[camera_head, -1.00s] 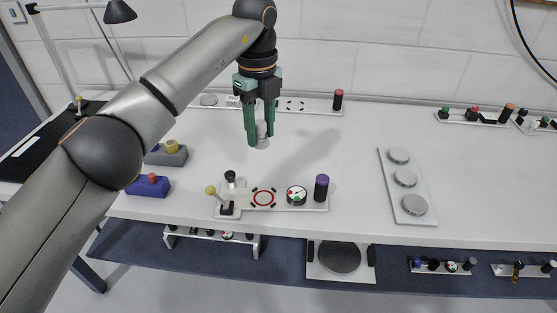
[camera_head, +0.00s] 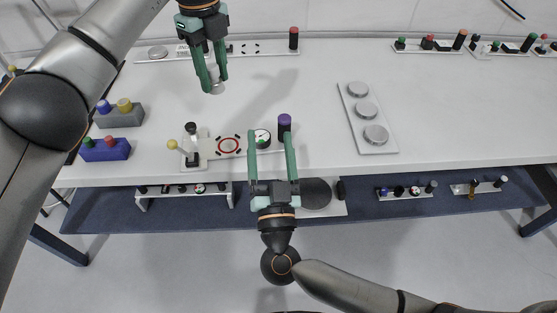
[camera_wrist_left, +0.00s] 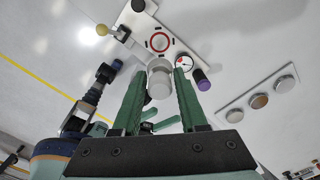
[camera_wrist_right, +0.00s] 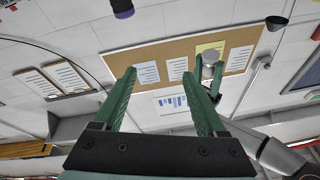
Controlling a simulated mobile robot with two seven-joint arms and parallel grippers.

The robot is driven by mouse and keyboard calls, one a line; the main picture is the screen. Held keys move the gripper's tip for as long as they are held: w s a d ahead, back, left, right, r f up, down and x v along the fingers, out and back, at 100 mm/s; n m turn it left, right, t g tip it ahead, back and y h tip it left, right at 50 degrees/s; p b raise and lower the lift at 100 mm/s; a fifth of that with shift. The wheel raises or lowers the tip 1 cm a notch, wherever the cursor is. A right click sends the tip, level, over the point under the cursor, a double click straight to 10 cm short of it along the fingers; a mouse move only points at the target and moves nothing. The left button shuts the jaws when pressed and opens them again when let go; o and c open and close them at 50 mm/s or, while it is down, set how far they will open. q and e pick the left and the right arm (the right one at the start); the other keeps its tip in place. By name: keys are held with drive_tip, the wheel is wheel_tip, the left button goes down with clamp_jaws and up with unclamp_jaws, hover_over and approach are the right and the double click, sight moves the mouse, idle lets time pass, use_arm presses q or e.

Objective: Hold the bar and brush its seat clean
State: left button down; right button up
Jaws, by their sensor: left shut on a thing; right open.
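My left gripper (camera_head: 213,88) is shut on a short pale grey cylinder, likely the bar (camera_wrist_left: 159,82), held above the table behind the fixture plate (camera_head: 190,163). The bar's round end also shows in the right wrist view (camera_wrist_right: 209,58). The plate carries a red ring mark (camera_head: 228,146), likely the seat, with a black-knobbed clamp (camera_head: 191,140) at its left and a dial (camera_head: 262,137) at its right. A dark cylinder with a purple top (camera_head: 284,122) stands at the plate's right end. My right gripper (camera_head: 270,135) is open and empty at the front edge; its right finger partly covers the cylinder.
A plate with several round metal discs (camera_head: 366,110) lies to the right. Grey (camera_head: 120,115) and blue (camera_head: 105,150) blocks with coloured knobs stand at the left. A strip with a red-topped post (camera_head: 293,40) lies at the back. The table's middle is clear.

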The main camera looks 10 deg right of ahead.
sight(284, 127)
wheel_tip(284, 127, down, 5)
drive_tip(key=d+g+h, duration=0.2)
drive_tip(key=g+h, duration=0.1)
drive_tip(key=g, duration=0.1)
drive_tip(key=shift+n, duration=0.4)
drive_tip(key=x, duration=1.1)
drive_tip(key=shift+w+f, duration=0.15)
drive_tip(key=shift+w, duration=0.25)
clamp_jaws()
idle(1.1)
